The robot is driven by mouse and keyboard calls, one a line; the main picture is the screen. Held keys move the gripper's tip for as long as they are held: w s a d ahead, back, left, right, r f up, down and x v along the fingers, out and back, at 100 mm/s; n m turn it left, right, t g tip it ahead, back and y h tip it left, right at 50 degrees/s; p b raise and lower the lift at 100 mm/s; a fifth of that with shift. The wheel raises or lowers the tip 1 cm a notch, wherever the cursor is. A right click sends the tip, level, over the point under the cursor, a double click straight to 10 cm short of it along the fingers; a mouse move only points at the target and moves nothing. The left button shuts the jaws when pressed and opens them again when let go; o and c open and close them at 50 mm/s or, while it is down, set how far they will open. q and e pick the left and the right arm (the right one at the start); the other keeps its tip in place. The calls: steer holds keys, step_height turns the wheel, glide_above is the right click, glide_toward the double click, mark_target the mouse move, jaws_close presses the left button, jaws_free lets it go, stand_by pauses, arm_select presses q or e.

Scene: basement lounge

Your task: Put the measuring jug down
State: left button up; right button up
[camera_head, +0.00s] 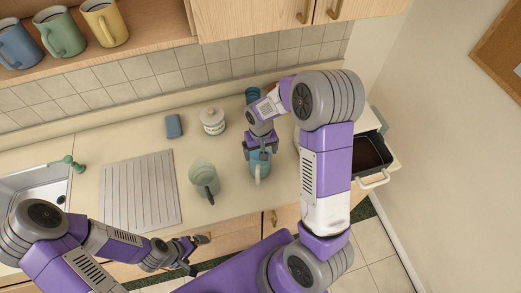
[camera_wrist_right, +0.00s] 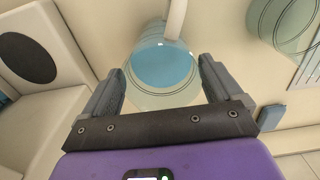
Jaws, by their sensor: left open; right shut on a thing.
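The measuring jug (camera_head: 260,168) is clear, with blue liquid in it and a pale handle. My right gripper (camera_head: 259,148) is shut on it, over the worktop. In the right wrist view the jug (camera_wrist_right: 163,68) sits between the two fingers of my right gripper (camera_wrist_right: 162,88). Whether its base touches the worktop is hidden. My left gripper (camera_head: 190,253) is open and empty, low in front of the counter's front edge.
A second clear greenish jug (camera_head: 203,176) stands to the left on the worktop (camera_head: 235,205). A lidded white jar (camera_head: 212,121), a blue sponge (camera_head: 174,126) and a blue cup (camera_head: 252,94) are behind. A ribbed draining board (camera_head: 140,190) lies left; an open drawer (camera_head: 370,157) is right.

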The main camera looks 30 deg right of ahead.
steer(key=shift+f, duration=0.15)
steer(key=o, duration=1.7)
step_height(320, 180, up, 12)
steer(key=shift+r, duration=0.25)
